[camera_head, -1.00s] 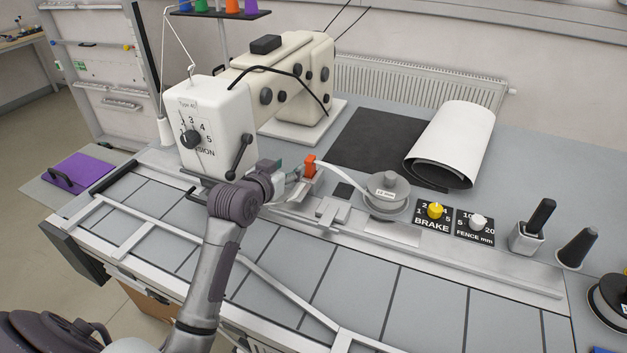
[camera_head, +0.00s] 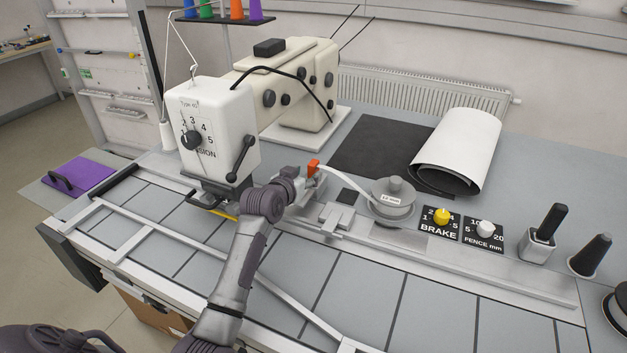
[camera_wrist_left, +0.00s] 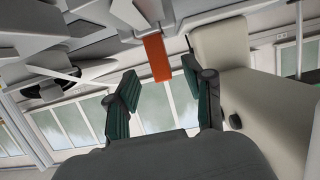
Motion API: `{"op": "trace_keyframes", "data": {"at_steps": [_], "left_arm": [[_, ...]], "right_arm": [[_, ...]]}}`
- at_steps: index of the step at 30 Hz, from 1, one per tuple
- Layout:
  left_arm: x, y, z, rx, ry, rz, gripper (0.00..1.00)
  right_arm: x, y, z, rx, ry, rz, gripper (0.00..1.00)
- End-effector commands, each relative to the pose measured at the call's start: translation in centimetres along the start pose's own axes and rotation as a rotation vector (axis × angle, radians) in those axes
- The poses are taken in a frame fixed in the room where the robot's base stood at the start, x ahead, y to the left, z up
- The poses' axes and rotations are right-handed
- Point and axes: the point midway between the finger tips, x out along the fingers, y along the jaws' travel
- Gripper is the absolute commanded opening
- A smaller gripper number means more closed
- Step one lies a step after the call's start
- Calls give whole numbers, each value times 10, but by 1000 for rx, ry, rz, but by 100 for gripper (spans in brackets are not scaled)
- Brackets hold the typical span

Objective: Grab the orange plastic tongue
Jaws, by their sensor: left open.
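The orange plastic tongue (camera_head: 313,167) is a small upright tab beside the sewing head, at the start of a pale tape. In the left wrist view the orange tongue (camera_wrist_left: 158,58) hangs from the top of the picture, just beyond the fingertips and between their lines. My left gripper (camera_head: 300,180) is close to the tongue in the head view, partly hidden by its own wrist. In the left wrist view its two green-padded fingers (camera_wrist_left: 160,88) are apart, with nothing held between them. My right gripper is not in view.
The white sewing machine (camera_head: 222,140) stands close to the left of my gripper. A tape reel (camera_head: 394,205) sits to the right, then the brake knob (camera_head: 442,216) and fence knob (camera_head: 486,228). A white roll (camera_head: 462,150) lies behind.

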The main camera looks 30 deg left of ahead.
Motion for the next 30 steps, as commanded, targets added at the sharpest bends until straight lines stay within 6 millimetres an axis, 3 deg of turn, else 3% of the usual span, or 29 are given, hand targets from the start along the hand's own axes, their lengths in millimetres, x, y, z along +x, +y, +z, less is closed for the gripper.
{"op": "trace_keyframes", "data": {"at_steps": [13, 23, 26, 30], "left_arm": [[49, 0, 0, -1, -2, 1, 52], [56, 0, 0, 0, 0, 0, 52], [56, 0, 0, 0, 0, 0, 40], [55, 0, 0, 0, 0, 0, 17]], "right_arm": [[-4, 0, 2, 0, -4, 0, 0], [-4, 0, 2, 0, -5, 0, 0], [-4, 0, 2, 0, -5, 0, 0], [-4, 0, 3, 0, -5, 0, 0]]}}
